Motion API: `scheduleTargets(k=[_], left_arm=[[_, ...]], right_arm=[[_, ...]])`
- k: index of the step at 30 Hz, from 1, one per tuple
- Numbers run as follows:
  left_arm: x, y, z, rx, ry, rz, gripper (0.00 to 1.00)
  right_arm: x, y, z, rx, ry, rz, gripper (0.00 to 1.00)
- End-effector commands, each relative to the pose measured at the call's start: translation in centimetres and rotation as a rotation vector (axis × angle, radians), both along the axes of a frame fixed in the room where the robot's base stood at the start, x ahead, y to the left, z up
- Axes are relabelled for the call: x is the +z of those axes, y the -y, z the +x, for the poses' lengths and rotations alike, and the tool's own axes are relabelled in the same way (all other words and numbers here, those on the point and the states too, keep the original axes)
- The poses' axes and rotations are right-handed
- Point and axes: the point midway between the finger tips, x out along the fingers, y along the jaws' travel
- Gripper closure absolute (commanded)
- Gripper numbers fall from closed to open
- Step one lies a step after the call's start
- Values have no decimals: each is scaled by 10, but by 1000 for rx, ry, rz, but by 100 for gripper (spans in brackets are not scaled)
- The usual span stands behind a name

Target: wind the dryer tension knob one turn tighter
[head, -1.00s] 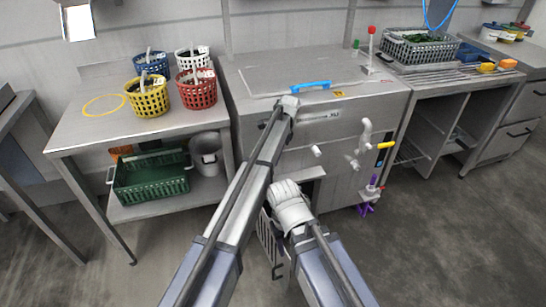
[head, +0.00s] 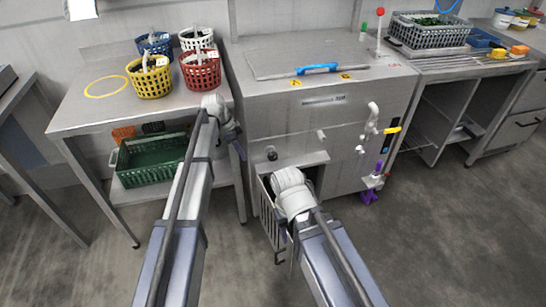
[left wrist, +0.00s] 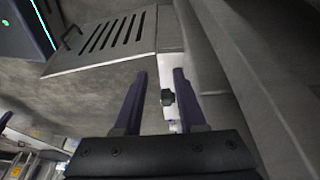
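A small black knob (head: 272,153) sits on the lower left of the steel machine's front. A dark knob on a pale bracket also shows in the left wrist view (left wrist: 167,97), in the gap between my left fingers. My left gripper (left wrist: 160,73) is open and empty, its two purple fingers apart on either side of that knob in the picture; I cannot tell how far beyond the tips the knob lies. In the head view my left gripper (head: 238,148) is beside the machine's left edge, partly hidden by its wrist. My right gripper's fingers are hidden below the right wrist.
The steel machine (head: 340,105) has a blue lid handle (head: 317,68) and white valves on its right. The left table (head: 95,108) holds several baskets, with a green crate (head: 150,165) below.

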Motion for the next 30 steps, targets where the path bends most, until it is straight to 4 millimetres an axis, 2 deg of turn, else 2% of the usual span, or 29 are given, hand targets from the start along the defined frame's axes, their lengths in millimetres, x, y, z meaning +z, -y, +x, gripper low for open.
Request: scheduleTargets(k=[1, 5, 10, 13, 30], left_arm=[[-5, -9, -3, 3, 16, -26, 60], [-4, -17, -2, 0, 42, -60, 60], [-3, -14, 0, -3, 45, -64, 60], [-3, -6, 3, -4, 44, -63, 60], [-5, 105, 33, -5, 43, -62, 60]], right_arm=[[-7, 0, 0, 0, 0, 0, 50], [-9, 0, 0, 0, 0, 0, 50], [-8, 0, 0, 0, 0, 0, 50], [-8, 0, 0, 0, 0, 0, 50], [-10, 0, 0, 0, 0, 0, 50]])
